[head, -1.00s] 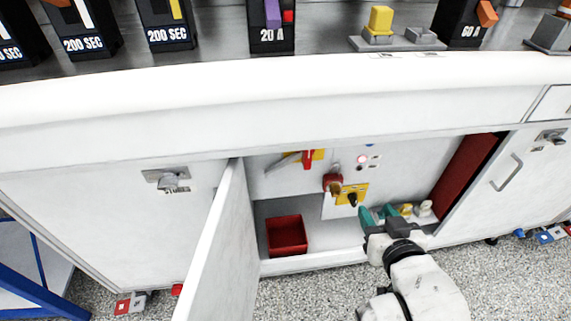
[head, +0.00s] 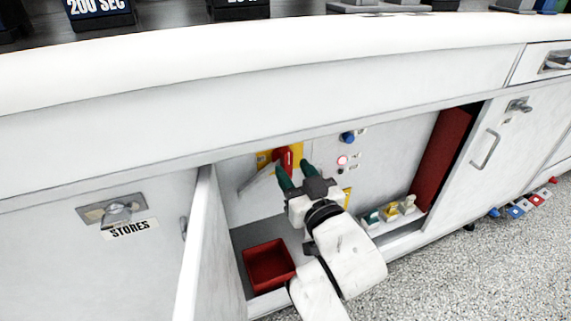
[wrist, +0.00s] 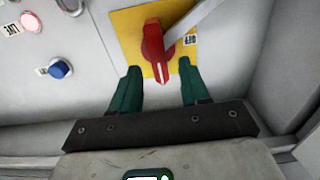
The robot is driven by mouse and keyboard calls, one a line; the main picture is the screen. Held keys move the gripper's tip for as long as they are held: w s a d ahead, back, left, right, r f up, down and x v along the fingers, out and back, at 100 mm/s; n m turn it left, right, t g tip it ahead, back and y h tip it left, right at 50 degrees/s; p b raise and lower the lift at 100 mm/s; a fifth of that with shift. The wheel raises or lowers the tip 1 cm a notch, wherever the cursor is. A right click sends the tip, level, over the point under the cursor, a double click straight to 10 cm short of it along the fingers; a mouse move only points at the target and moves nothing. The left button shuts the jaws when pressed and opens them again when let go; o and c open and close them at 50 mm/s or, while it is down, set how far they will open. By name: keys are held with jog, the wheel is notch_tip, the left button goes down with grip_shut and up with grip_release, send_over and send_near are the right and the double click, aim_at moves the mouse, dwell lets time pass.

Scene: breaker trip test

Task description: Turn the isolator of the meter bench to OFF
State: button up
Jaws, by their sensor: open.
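The isolator is a red rotary handle (head: 283,157) on a yellow plate (head: 264,160), on the back wall inside the open cabinet. In the wrist view the red handle (wrist: 153,50) points towards me over the yellow plate (wrist: 127,27), with a small label (wrist: 190,39) beside it, too small to read surely. A grey bar (wrist: 190,22) slants from the handle to the upper right. My gripper (head: 294,171) is open, its green fingers pointing at the handle. In the wrist view my gripper (wrist: 158,75) has one finger on each side of the handle's lower end, with visible gaps; contact is not seen.
An open cabinet door (head: 198,250) stands left of my arm. A red bin (head: 268,265) sits on the cabinet floor. A blue knob (head: 347,137) and a lit pink lamp (head: 342,160) are right of the isolator. A dark red panel (head: 440,160) stands at the right.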

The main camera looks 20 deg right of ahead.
aim_at(289, 163)
jog(key=shift+w+b, duration=0.65)
jog(key=shift+w, duration=1.75)
jog(key=shift+c, duration=0.2)
grip_shut()
